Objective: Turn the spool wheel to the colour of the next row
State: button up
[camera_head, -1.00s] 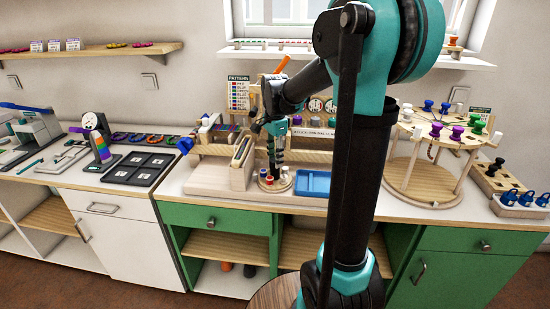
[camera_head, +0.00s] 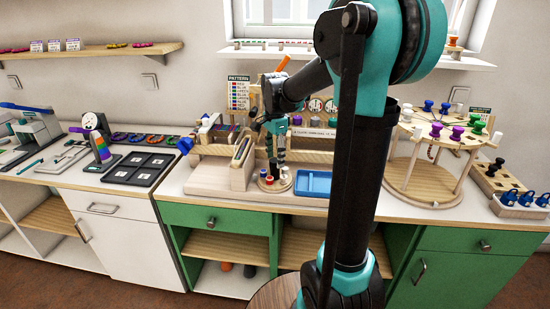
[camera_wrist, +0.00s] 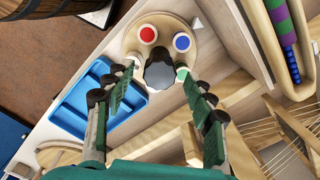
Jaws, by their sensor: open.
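The spool wheel is a small round wooden disc (camera_wrist: 165,27) in the wrist view. On it are a red-topped spool (camera_wrist: 148,34), a blue-topped spool (camera_wrist: 182,42), a pale green one (camera_wrist: 182,73) partly behind a finger, and a whitish one (camera_wrist: 133,59) at the left. A dark grey knob (camera_wrist: 160,74) is at the centre. My gripper (camera_wrist: 157,77) is open, its fingers on either side of the knob; contact cannot be told. In the head view my gripper (camera_head: 276,160) points down over the wheel (camera_head: 275,186). The pattern card (camera_head: 238,93) stands behind.
A blue tray (camera_head: 315,184) is close at the wheel's right. The wooden loom stand (camera_head: 222,178) is close at its left. A round wooden rack (camera_head: 425,190) with coloured knobs stands farther right. A black board (camera_head: 141,169) lies on the left counter.

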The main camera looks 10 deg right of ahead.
notch_tip(320, 180, up, 12)
jog(key=shift+f, duration=0.25)
dwell(0.3)
jog(key=s+d+f+n+t, duration=0.2)
jog(key=s+f+n, duration=0.5)
jog(key=s+f, duration=0.3)
jog(key=s+d+f+n+t, duration=0.2)
jog(key=s+f+n, duration=0.5)
jog(key=s+f, duration=0.3)
notch_tip(320, 180, down, 4)
jog(key=shift+s+d+f, duration=0.1)
jog(key=shift+s+d, duration=0.05)
jog(key=shift+s, duration=0.15)
